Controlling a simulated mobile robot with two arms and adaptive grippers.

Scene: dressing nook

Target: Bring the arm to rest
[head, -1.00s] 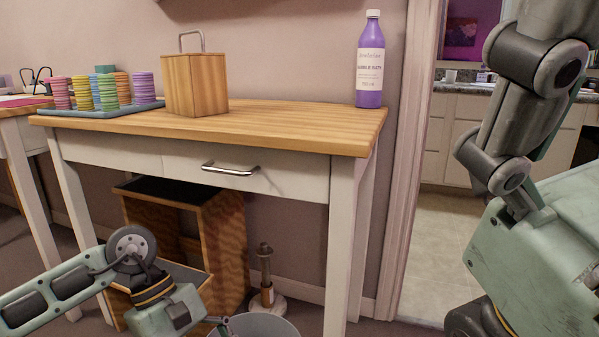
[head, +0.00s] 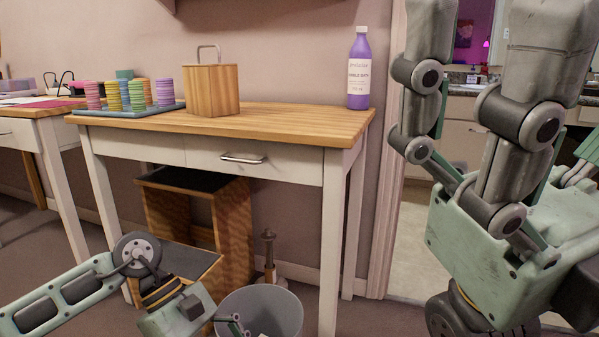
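My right gripper (head: 482,30) looms large and close at the right of the head view. Its two thick grey fingers point up and stand apart with nothing between them. My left arm comes in from the lower left, and my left gripper (head: 236,324) is low at the bottom edge, in front of or over the grey bin (head: 272,309). Only a small part of its fingers shows, so I cannot tell whether they are open or shut.
A wooden table (head: 290,122) bears a purple bottle (head: 359,72), a wooden box with a handle (head: 211,92) and a tray (head: 122,113) of colored stacks. A dark-topped wooden step stool (head: 232,232) stands beneath. A doorway opens behind my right gripper.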

